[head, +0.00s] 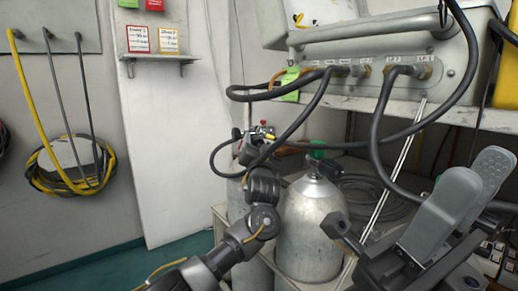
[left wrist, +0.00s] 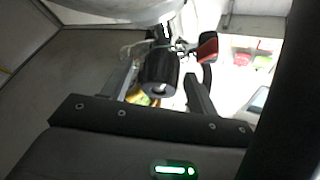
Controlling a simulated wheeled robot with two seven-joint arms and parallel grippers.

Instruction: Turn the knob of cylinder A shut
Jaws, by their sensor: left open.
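My left gripper (head: 256,146) is at the valve of the left cylinder (head: 238,205), which stands partly hidden behind my left arm. In the left wrist view the jaws (left wrist: 164,92) are open, one finger on each side of a black round knob (left wrist: 157,68). I cannot tell whether they touch it. A red part (left wrist: 207,47) sits just right of the knob. A second grey cylinder (head: 310,235) with a green knob (head: 317,150) stands to the right. No letter is readable on either cylinder. My right gripper (head: 468,190) is at the right, away from both valves; its jaw opening is unclear.
Black hoses (head: 300,125) loop from the grey panel (head: 375,65) down around the valves. The panel sits on a shelf above. A coiled yellow and black hose (head: 70,165) hangs on the left wall. The floor at left is clear.

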